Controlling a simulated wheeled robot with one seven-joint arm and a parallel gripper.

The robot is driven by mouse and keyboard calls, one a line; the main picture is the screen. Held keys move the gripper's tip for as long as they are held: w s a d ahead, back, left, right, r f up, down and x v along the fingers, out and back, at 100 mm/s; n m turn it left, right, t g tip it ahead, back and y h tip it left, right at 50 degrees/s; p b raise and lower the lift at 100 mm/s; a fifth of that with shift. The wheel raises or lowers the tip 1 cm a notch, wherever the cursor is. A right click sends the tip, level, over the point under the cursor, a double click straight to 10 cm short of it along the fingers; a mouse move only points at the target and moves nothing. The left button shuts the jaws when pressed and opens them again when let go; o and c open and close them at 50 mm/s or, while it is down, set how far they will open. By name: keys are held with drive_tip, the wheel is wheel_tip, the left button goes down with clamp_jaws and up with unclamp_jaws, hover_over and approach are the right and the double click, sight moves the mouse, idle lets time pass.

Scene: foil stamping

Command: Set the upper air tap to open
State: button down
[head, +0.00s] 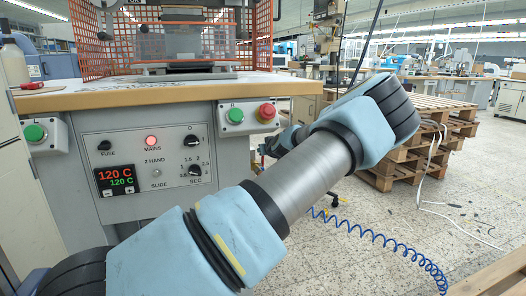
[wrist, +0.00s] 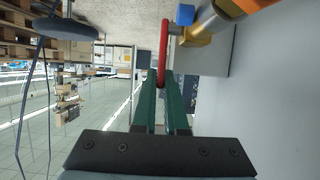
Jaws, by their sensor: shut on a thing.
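A red tap handle (wrist: 164,45) stands between the tips of my gripper (wrist: 163,86) in the wrist view. The green fingers are shut on it near its lower end. A brass fitting (wrist: 200,27) with a blue part (wrist: 185,14) lies just right of the handle at the top. Only one tap handle shows clearly, so I cannot tell from the view whether it is the upper one. In the head view my arm hides the tap and most of the gripper.
The press cabinet (head: 135,190) with its control panel stands at the left, under a wood-edged table (head: 150,92). Open floor (head: 380,205) lies between.

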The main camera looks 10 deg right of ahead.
drive_tip(key=shift+f, duration=0.15)
drive_tip(key=s+t+b, duration=0.1)
drive_tip(key=t+b, duration=0.1)
drive_tip(key=b, duration=0.2)
drive_tip(key=s+t+b, duration=0.1)
drive_tip(key=t+b, duration=0.1)
drive_tip(key=b, duration=0.2)
drive_tip(key=s+f+t+b, duration=0.1)
drive_tip(key=b, duration=0.4)
drive_tip(key=shift+d+f+t+y, duration=0.1)
drive_tip(key=shift+d+t+y, duration=0.1)
drive_tip(key=shift+t+y, duration=0.2)
drive_tip(key=shift+b, duration=0.3)
drive_tip(key=c, duration=1)
unclamp_jaws()
drive_tip(key=shift+o, duration=0.2)
drive_tip(key=shift+s, duration=0.1)
drive_tip(key=s+d+f+p, duration=0.1)
drive_tip(key=s, duration=0.9)
drive_tip(key=shift+s+d+p, duration=0.25)
drive_tip(key=shift+p, duration=0.05)
